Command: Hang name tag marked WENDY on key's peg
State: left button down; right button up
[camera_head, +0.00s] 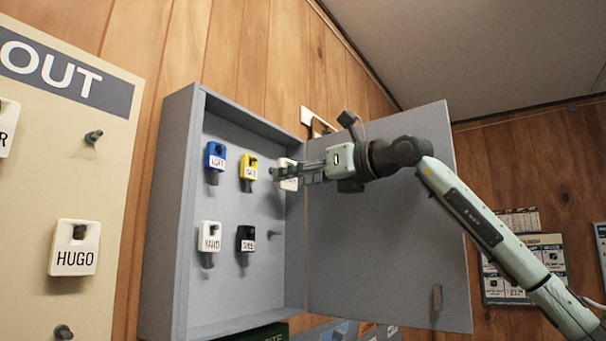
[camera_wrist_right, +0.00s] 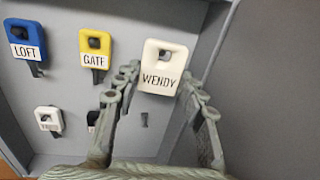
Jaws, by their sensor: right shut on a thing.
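The white name tag marked WENDY (camera_wrist_right: 161,78) is upright between the fingertips of my right gripper (camera_wrist_right: 165,85) in the right wrist view. In the head view, the right gripper (camera_head: 298,172) reaches from the right into the open grey key cabinet, at its upper right, and partly hides the tag (camera_head: 288,184). The tag's hole looks dark; I cannot tell whether a peg is through it. A bare peg (camera_head: 273,234) shows lower in the cabinet, also in the wrist view (camera_wrist_right: 144,118). My left gripper is out of view.
Blue LOFT (camera_head: 215,156), yellow GATE (camera_head: 249,168), white YARD (camera_head: 209,237) and a black key (camera_head: 245,239) hang in the cabinet (camera_head: 176,200). Its door (camera_head: 385,255) stands open at right. The OUT board (camera_head: 35,185) at left holds HUGO (camera_head: 75,258) and bare pegs (camera_head: 94,136).

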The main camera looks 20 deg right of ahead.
jog(key=shift+x, duration=1.25)
jog(key=shift+s+a, duration=0.1)
jog(key=shift+a, duration=0.1)
jog(key=shift+f, duration=0.25)
jog(key=o, duration=1)
jog(key=shift+o, duration=0.2)
jog(key=v, duration=1.2)
